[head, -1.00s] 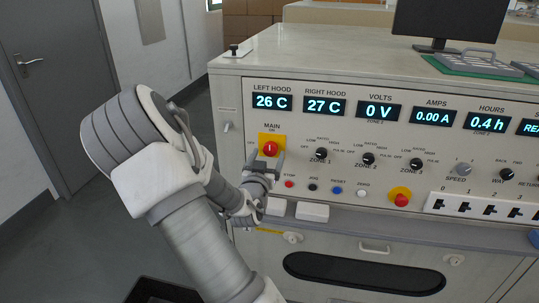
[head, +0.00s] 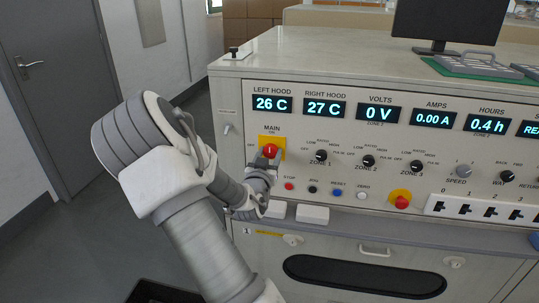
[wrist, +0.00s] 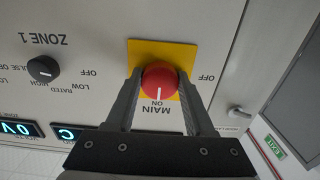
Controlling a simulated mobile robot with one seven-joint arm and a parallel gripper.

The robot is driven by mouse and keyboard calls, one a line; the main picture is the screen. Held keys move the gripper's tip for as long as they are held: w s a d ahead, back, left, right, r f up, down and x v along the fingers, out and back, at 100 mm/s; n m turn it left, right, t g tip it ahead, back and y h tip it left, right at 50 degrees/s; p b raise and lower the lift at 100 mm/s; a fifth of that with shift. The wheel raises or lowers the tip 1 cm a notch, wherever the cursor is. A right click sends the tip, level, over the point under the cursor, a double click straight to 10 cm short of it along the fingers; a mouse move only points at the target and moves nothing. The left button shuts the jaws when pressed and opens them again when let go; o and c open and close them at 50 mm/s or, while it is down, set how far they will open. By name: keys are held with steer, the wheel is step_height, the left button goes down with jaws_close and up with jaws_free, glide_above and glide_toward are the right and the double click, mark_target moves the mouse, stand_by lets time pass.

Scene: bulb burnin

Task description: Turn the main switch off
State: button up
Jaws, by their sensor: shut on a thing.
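The main switch is a red round knob (head: 269,150) on a yellow plate at the left of the panel. It also shows in the wrist view as a red knob (wrist: 160,82), which appears upside down there. Its white mark points at the ON label; an OFF label stands to each side. My gripper (wrist: 158,86) has a finger on either side of the knob and is shut on it. In the head view my gripper (head: 268,160) is at the knob and partly covers its plate.
To the right are the zone 1 knob (head: 320,156) and other zone knobs. Below are a red stop button (head: 289,186) and other small buttons. A red emergency knob (head: 401,201) sits further right. A grey rail (head: 350,222) runs along the front.

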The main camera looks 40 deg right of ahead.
steer(key=shift+n, duration=0.5)
jaws_close()
steer(key=n, duration=0.3)
steer(key=shift+n, duration=0.4)
steer(key=n+p, duration=0.1)
steer(key=n, duration=0.3)
steer(key=shift+s+n, duration=0.1)
steer(key=shift+n, duration=0.2)
steer(key=n+p, duration=0.1)
steer(key=n, duration=0.3)
steer(key=shift+n+p, duration=0.6)
steer(key=shift+n, duration=1.6)
steer(key=shift+d+n, duration=0.1)
steer(key=shift+n, duration=0.2)
steer(key=o, duration=1.3)
jaws_free()
steer(key=shift+r, duration=0.1)
